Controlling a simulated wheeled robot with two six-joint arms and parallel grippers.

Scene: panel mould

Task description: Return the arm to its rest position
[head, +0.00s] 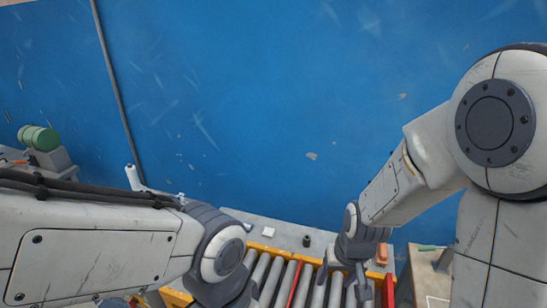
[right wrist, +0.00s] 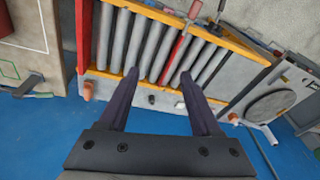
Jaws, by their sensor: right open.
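My right arm (head: 400,185) comes in from the right in the head view and reaches down over a roller conveyor. My right gripper (head: 342,279) is at its lower end, above the rollers. In the right wrist view the two dark fingers of this gripper (right wrist: 158,75) stand apart with nothing between them. My left arm (head: 100,250) lies across the lower left of the head view. Its wrist runs off the bottom edge, so its gripper is out of the picture.
The roller conveyor (right wrist: 177,18) has grey rollers, a red one and yellow rails (right wrist: 236,38). A grey ledge (head: 285,234) runs behind it with small items on it. A blue wall (head: 260,100) stands behind. A bench with a green cylinder (head: 38,138) is at the left.

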